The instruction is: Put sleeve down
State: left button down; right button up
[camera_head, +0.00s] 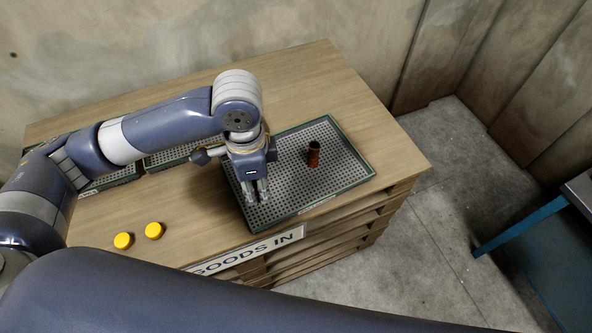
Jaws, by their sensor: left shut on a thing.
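My left gripper (258,194) points down over the left front part of a grey perforated tray (285,197) with a green rim. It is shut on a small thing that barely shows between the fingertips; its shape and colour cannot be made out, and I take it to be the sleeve. The fingertips are close to the tray surface; I cannot tell whether the held thing touches it. A copper-brown cylinder (313,154) with a dark top stands upright on the tray, right of the gripper and apart from it. My right gripper is not in view.
The tray lies on a wooden table (300,76) with a "GOODS IN" sign (245,250) on its front. More perforated trays (168,158) lie partly behind my left arm. Two yellow round pieces (123,240) (154,230) sit front left. A blue-legged table (519,226) stands at right.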

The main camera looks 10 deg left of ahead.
pick_arm(q)
jog(key=s+d+f+m+b, duration=0.1)
jog(key=d+f+m, duration=0.55)
jog(key=m, duration=0.75)
jog(key=m+p, duration=0.2)
jog(key=m, duration=0.1)
send_over(276, 179)
notch_tip(276, 179, down, 4)
jog(key=shift+w, duration=0.15)
notch_tip(276, 179, down, 3)
jog(key=shift+r, duration=0.15)
jog(key=shift+f, duration=0.45)
jog(key=shift+f, duration=0.1)
jog(key=c, duration=1.3)
grip_release()
